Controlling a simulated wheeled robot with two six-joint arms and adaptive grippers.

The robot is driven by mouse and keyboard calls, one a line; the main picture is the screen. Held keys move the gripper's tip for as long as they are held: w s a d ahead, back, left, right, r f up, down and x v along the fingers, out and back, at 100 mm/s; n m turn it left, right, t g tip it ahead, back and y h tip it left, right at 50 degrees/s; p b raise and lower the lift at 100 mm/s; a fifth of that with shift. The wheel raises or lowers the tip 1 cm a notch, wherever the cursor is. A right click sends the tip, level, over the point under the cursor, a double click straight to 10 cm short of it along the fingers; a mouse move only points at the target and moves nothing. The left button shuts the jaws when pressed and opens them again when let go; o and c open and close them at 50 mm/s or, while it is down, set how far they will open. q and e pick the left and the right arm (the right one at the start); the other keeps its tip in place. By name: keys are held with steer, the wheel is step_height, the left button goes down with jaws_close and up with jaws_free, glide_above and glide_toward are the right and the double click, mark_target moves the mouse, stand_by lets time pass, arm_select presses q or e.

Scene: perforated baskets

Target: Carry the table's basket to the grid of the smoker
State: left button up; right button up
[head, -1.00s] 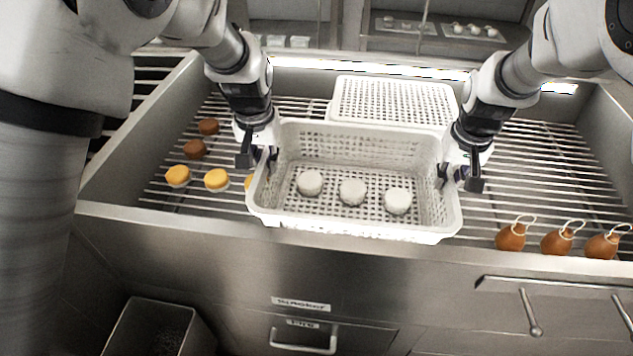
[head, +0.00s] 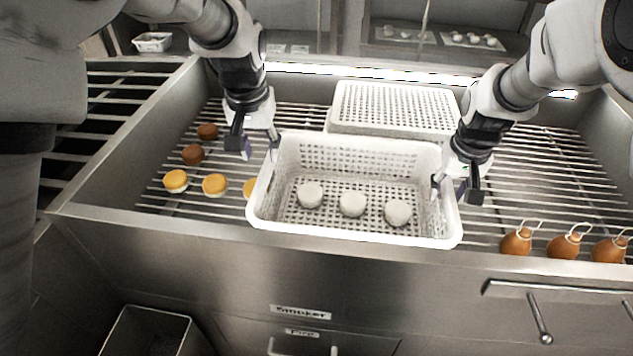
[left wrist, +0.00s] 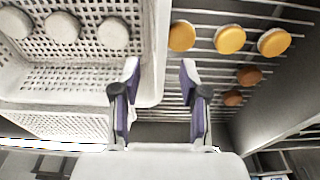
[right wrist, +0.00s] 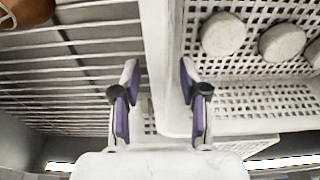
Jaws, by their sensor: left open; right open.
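The white perforated basket (head: 350,236) holds three round white cheeses (head: 352,203) and rests on the metal grid of the smoker (head: 165,205), near its front edge. My left gripper (head: 255,150) is open at the basket's left end; in the left wrist view its open fingers (left wrist: 160,105) stand near the basket's wall (left wrist: 155,50), one finger overlapping the rim in the picture. My right gripper (head: 456,188) is open at the basket's right end; in the right wrist view the end wall (right wrist: 160,60) shows between its fingers (right wrist: 158,100).
Behind the basket is an upturned white basket or lid (head: 395,105). Yellow rounds (head: 215,185) and brown rounds (head: 193,154) lie left on the grid. Brown pear-shaped cheeses with strings (head: 563,246) lie front right. A bin (head: 130,335) stands below left.

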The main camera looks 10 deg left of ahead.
steer(key=shift+r, duration=0.15)
arm_select(q)
steer(key=r, duration=0.5)
steer(key=shift+s, duration=0.35)
arm_select(e)
step_height(320, 180, up, 12)
steer(key=s, duration=0.2)
steer(key=shift+f, duration=0.2)
